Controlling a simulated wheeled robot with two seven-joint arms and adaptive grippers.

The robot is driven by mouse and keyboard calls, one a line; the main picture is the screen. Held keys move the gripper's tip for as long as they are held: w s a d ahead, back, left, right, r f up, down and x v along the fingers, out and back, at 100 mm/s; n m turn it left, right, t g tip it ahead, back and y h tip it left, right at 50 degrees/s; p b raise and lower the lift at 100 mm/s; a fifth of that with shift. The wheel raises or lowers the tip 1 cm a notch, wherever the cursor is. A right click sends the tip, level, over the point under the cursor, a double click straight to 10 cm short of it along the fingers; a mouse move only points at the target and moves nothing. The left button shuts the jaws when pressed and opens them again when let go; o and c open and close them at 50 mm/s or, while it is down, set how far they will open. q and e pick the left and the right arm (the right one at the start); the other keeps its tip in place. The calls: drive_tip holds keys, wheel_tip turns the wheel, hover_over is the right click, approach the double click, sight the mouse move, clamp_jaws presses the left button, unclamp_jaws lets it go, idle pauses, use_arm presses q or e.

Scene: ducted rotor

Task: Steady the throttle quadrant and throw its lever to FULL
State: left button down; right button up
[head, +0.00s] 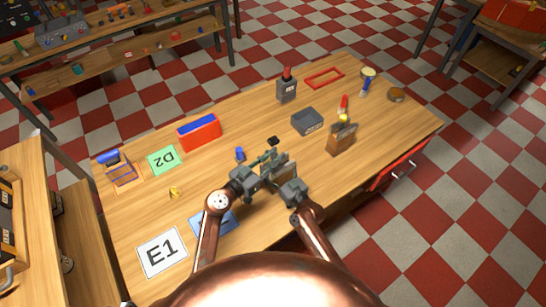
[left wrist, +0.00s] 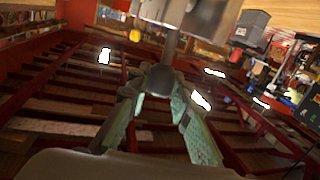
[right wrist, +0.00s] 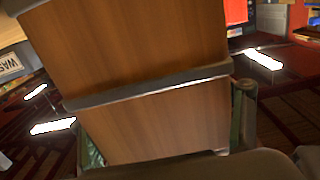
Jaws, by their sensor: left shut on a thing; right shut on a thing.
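The throttle quadrant appears as a wood-faced block (right wrist: 140,55) with a grey metal band, filling the middle of the right wrist view. My right gripper (head: 285,173) is shut on it, one finger on each side. My left gripper (head: 264,164) is beside the right one, over the middle of the table. In the left wrist view its green-padded fingers are closed on a thin grey rod, apparently the lever (left wrist: 170,48), below a pale grey block. In the head view my grippers largely hide the quadrant. The lever's setting and any FULL mark cannot be read.
A brown box with a yellow knob (head: 340,140) stands right of my grippers, with a dark tray (head: 308,121) behind. A grey box with a red lever (head: 287,90) stands farther back. A red-and-blue box (head: 199,132) is left.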

use_arm(q)
drive_tip(key=shift+w+d+r+m+g+y, duration=0.15)
drive_tip(key=shift+w+d+r+g+y, duration=0.15)
drive_tip(key=shift+d, duration=0.2)
drive_tip(key=shift+w+d+r+m+g+y, duration=0.1)
drive_tip(key=shift+d+m+g+y, duration=0.1)
drive_tip(key=shift+d+g, duration=0.25)
drive_tip(key=shift+w+d+f+m+g+y, duration=0.15)
drive_tip(key=shift+w+d+f+g+y, duration=0.15)
drive_tip(key=shift+w+d+g+y, duration=0.35)
drive_tip(key=shift+w+d+f+m+g+y, duration=0.15)
drive_tip(key=shift+w+d+f+g+y, duration=0.15)
drive_tip(key=shift+d+g+y, duration=0.65)
drive_tip(key=shift+w+d+f+m+g+y, duration=0.2)
drive_tip(key=shift+w+d+g+y, duration=0.35)
drive_tip(key=shift+y, duration=0.45)
drive_tip(key=shift+f, duration=0.1)
drive_tip(key=c, duration=1.8)
unclamp_jaws()
drive_tip(key=shift+a, duration=0.1)
drive_tip(key=shift+o, duration=0.4)
drive_tip(key=shift+a, duration=0.1)
drive_tip(key=shift+w, duration=0.1)
drive_tip(key=shift+a, duration=0.1)
